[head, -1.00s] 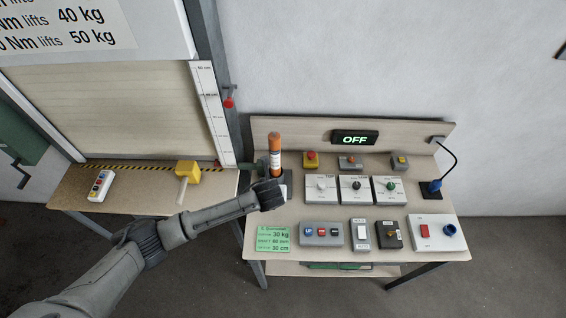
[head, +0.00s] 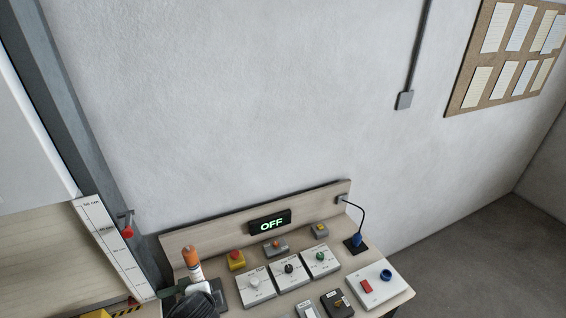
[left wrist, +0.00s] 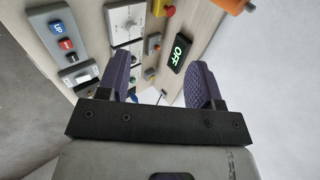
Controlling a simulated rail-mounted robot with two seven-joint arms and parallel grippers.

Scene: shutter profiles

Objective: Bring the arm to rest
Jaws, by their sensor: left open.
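My left gripper is at the lower left edge of the head view, mostly cut off, with its dark wrist (head: 203,303) beside the orange and white cylinder (head: 193,263). In the left wrist view my left gripper (left wrist: 163,85) has its two purple pads spread wide, with nothing between them. Beyond it are the control bench and the display (head: 270,223) reading OFF, which also shows in the left wrist view (left wrist: 179,53). My right gripper is in neither view.
The bench carries several white dial boxes (head: 254,287), a yellow and red stop button (head: 236,260) and a white box with a red switch (head: 378,287). A blue plug (head: 357,240) with a cable stands at the right. A ruler (head: 113,250) borders the shutter at left.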

